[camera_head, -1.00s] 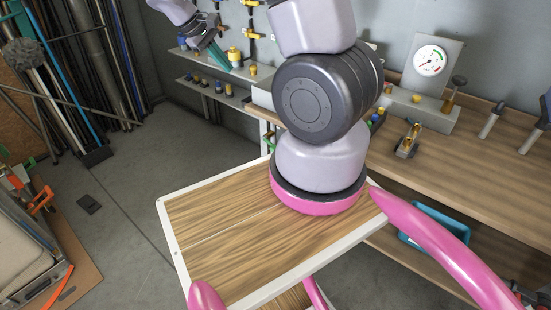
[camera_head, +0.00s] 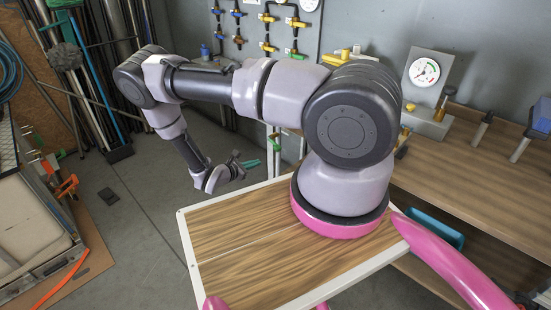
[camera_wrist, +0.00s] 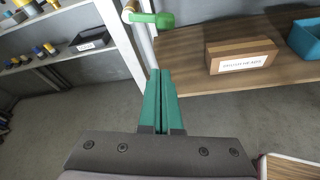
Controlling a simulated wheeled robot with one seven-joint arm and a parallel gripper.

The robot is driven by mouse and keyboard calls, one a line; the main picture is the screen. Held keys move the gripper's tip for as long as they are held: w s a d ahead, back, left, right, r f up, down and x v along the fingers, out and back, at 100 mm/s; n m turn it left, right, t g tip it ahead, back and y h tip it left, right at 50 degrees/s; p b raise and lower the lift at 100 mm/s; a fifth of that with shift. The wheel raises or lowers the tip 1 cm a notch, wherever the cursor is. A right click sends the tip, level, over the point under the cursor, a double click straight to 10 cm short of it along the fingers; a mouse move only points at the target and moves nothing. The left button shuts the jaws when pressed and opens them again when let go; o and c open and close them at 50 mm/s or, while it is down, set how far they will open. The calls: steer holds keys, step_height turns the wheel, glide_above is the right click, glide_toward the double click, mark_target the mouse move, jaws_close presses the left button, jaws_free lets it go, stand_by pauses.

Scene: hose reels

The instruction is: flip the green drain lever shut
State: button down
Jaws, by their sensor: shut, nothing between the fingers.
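In the wrist view, a green lever (camera_wrist: 163,20) sticks out to the right from a brass fitting on a white vertical pipe. It lies roughly crosswise to the pipe. In the head view, a small green part (camera_head: 273,138), which looks like the same lever, shows behind my arm beside the white uprights. My gripper (camera_wrist: 160,72) has teal fingers, shut and empty. Its tips sit below the lever in the wrist view, apart from it. In the head view my gripper (camera_head: 252,164) is low, beyond the far edge of my wooden deck.
A wooden shelf carries a labelled cardboard box (camera_wrist: 241,56) and a blue bin (camera_wrist: 304,40), right of the fingers. Shelves with small fittings (camera_wrist: 46,48) stand at left. The bench has a pressure gauge (camera_head: 424,71). Open grey floor (camera_head: 150,185) lies left of my arm.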

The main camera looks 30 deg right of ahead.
mark_target(275, 150)
steer(key=x, duration=1.1)
steer(key=shift+s+a+r, duration=0.1)
steer(key=shift+s+r, duration=0.2)
steer(key=shift+r, duration=0.3)
steer(key=shift+s+r, duration=0.3)
steer(key=shift+r, duration=0.35)
steer(key=shift+s+a+r, duration=0.1)
steer(key=shift+s+r, duration=0.2)
steer(key=shift+r, duration=0.3)
steer(key=shift+s+d+r+n+g, duration=0.1)
steer(key=shift+s+r+n+g, duration=0.15)
steer(key=shift+r+n, duration=0.25)
steer(key=shift+s+d+r+n+g, duration=0.1)
steer(key=shift+r+n+g, duration=0.15)
steer(key=shift+r+n, duration=0.2)
